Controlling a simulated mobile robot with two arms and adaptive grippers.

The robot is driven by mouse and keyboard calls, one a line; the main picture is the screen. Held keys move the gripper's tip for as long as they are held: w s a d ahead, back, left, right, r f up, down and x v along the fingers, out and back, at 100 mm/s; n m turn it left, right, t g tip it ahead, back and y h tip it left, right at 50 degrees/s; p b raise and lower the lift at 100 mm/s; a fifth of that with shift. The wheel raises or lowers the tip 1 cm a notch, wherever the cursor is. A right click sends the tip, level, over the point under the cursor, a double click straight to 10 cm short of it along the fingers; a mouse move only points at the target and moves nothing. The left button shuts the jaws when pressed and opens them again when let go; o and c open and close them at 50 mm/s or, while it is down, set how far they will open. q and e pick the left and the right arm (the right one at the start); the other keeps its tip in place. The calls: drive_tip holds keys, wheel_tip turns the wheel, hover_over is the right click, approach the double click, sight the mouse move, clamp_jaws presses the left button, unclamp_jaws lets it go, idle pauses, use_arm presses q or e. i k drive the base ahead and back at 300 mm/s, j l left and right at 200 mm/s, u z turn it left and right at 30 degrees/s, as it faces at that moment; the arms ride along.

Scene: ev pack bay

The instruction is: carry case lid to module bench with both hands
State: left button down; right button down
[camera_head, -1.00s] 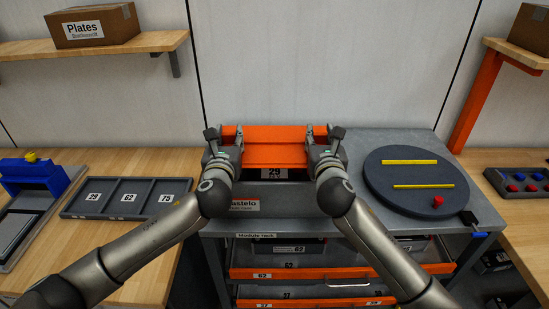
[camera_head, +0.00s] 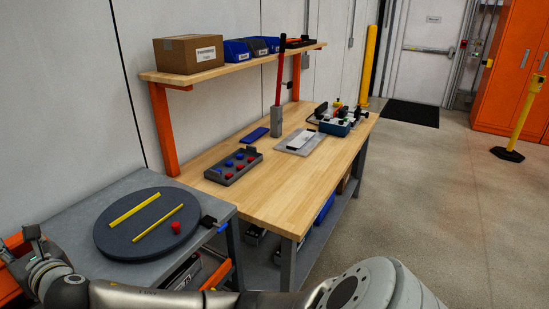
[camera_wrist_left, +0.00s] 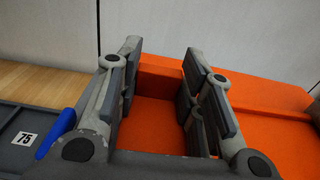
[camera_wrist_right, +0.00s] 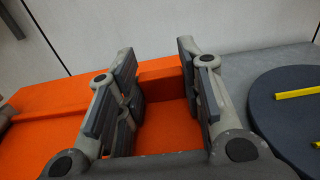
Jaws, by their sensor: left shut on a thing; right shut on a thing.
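The orange case lid shows in the left wrist view (camera_wrist_left: 275,110) and the right wrist view (camera_wrist_right: 55,115). Only orange bits show at the left edge of the head view, partly hidden by my arm. My left gripper (camera_wrist_left: 160,85) is shut on one end of the lid, its fingers on either side of an orange raised part. My right gripper (camera_wrist_right: 160,88) is shut on the other end in the same way. In the head view, my right gripper (camera_head: 22,250) is at the far left, and my left is out of view. A wooden bench (camera_head: 290,175) stands right of the grey cart.
A dark round turntable (camera_head: 120,240) with two yellow bars and a red piece sits on the grey cart top (camera_head: 75,212), beside my right gripper. The wooden bench holds a tray of red and blue pieces (camera_head: 234,165) and a fixture (camera_head: 335,122). Open floor (camera_head: 440,200) lies right.

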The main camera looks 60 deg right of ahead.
sight(284, 183)
drive_tip(key=k+l, duration=0.1)
drive_tip(key=l, duration=1.55)
drive_tip(key=k+l, duration=0.15)
drive_tip(key=l, duration=0.7)
drive_tip(key=k+l, duration=0.1)
drive_tip(key=l, duration=1.55)
drive_tip(key=k+l, duration=0.15)
drive_tip(key=l, duration=0.7)
